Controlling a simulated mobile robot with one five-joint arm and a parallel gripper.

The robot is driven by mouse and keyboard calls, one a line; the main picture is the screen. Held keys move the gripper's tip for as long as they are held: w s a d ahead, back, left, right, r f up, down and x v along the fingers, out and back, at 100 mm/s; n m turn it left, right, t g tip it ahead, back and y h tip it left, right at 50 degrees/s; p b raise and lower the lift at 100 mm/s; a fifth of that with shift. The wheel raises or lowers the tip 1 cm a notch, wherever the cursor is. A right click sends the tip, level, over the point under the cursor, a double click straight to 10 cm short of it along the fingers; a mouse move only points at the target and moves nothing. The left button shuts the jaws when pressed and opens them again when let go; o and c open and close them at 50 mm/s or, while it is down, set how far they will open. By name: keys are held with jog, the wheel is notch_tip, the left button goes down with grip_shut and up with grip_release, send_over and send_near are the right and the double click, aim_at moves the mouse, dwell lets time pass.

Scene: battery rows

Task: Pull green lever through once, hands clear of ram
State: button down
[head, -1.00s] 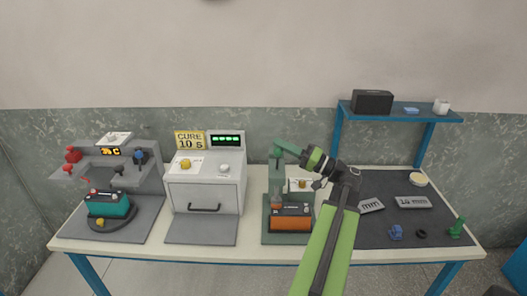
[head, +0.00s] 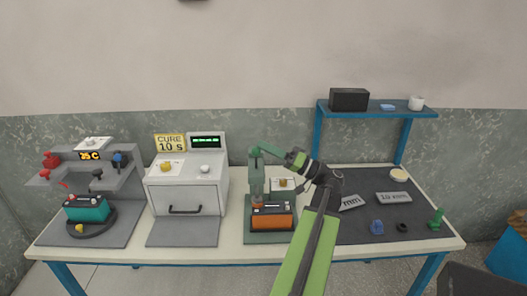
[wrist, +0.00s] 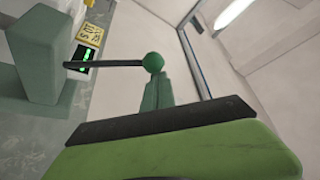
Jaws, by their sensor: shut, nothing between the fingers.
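The green press (head: 255,172) stands mid-bench, with its green lever (head: 272,151) sticking out to the right from the top of the column. An orange battery (head: 272,222) with a dark top sits on the press base, under the ram. My gripper (head: 289,157) is shut and empty at the outer end of the lever, to the right of the ram and above the battery. In the wrist view the lever's round green knob (wrist: 153,63) is right at my fingertips (wrist: 158,92); I cannot tell whether they touch.
Left of the press stand a grey curing box (head: 186,190) and a station with a teal battery (head: 87,208). On the right, a dark mat (head: 352,228) holds grey plates and small parts. A blue shelf (head: 376,109) stands behind it.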

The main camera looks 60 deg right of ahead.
jog(key=shift+a+f, duration=0.1)
jog(key=shift+a, duration=0.1)
jog(key=w+d+r+p, duration=0.1)
jog(key=d+r+p, duration=0.2)
jog(key=r+p, duration=0.1)
jog(key=b+v, duration=0.4)
jog(key=v, duration=0.6)
jog(key=shift+f, duration=0.5)
jog(key=shift+s, duration=0.15)
